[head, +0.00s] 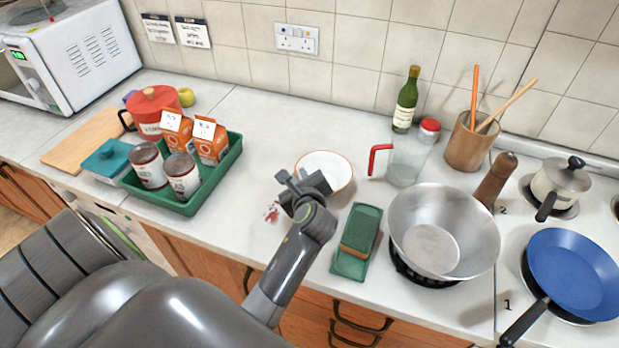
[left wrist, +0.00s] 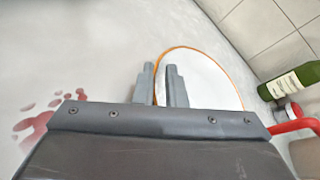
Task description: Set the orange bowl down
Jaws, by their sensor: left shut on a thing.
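The orange bowl (head: 328,165) shows white inside with a thin orange rim, over the middle of the counter. My left gripper (head: 304,186) is shut on its near left rim. In the left wrist view the two fingers (left wrist: 163,86) stand on either side of the rim of the bowl (left wrist: 207,76). The bowl looks about upright; I cannot tell whether its base touches the counter. The gripper hides part of its near side. My right gripper is not in view.
Red stains (head: 271,212) mark the counter left of the gripper. A green tray (head: 232,158) with cans and cartons stands left. A green box-like item (head: 369,222), a steel wok (head: 452,228) and a jug with a red handle (head: 404,164) stand right. Bare counter (head: 255,130) lies behind left.

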